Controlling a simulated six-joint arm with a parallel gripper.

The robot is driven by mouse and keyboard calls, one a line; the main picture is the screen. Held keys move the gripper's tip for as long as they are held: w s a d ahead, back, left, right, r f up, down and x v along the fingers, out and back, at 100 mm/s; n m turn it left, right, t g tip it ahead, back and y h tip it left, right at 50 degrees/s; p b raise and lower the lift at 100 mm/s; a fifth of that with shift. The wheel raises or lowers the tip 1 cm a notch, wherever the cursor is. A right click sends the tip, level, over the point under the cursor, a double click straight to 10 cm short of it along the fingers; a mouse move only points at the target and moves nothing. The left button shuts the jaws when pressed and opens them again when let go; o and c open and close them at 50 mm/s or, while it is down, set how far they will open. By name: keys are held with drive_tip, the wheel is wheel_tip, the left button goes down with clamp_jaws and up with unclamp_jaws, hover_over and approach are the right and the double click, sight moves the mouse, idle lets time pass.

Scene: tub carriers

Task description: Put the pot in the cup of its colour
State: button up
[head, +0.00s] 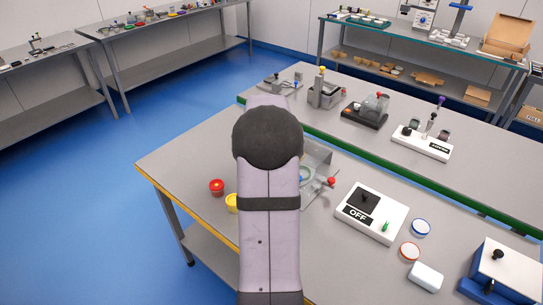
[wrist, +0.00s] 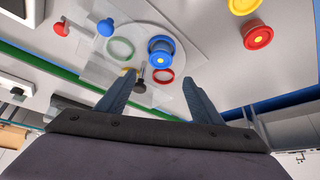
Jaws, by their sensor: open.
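In the wrist view my gripper (wrist: 159,80) is open, its two fingers apart with nothing held between them. A round pale plate (wrist: 190,25) lies beyond the fingertips. On it are a green ring-shaped cup (wrist: 120,48), a red ring-shaped cup (wrist: 163,76) and a blue round piece (wrist: 161,43) with a yellow centre. I cannot tell whether the blue piece is a pot, a cup or both. A red pot (wrist: 257,37) and a yellow pot (wrist: 243,5) stand off the plate. The head view also shows the red pot (head: 216,187) and part of the yellow pot (head: 231,203); my arm hides the gripper there.
A clear fixture (head: 318,157) with a red knob (head: 332,181) stands right of my arm. Farther right are a white switch box (head: 382,222) marked OFF, round lids (head: 421,227) and a blue box (head: 503,272).

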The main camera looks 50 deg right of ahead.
drive_tip(key=shift+s+a+r, duration=0.2)
drive_tip(key=shift+a+r, duration=0.05)
drive_tip(key=shift+r, duration=0.2)
drive_tip(key=w+a+f+n+y, duration=0.1)
drive_tip(key=a+n+y, duration=0.15)
drive_tip(key=a, duration=0.95)
drive_tip(key=w+a+f+n+y, duration=0.1)
drive_tip(key=a+n, duration=0.2)
drive_tip(key=a, duration=0.9)
drive_tip(key=s+a+f+n+g, duration=0.1)
drive_tip(key=s+a+n, duration=0.1)
drive_tip(key=s+a, duration=0.5)
drive_tip(key=s+a+f+n+g+y, duration=0.1)
drive_tip(key=s+a+f+n+g, duration=0.1)
drive_tip(key=s+a, duration=0.5)
drive_tip(key=a+n, duration=0.1)
drive_tip(key=a, duration=0.4)
drive_tip(key=shift+s+a+f+n, duration=0.2)
drive_tip(key=shift+s+f+n, duration=0.05)
drive_tip(key=shift+s+n, duration=0.1)
drive_tip(key=shift+y, duration=0.25)
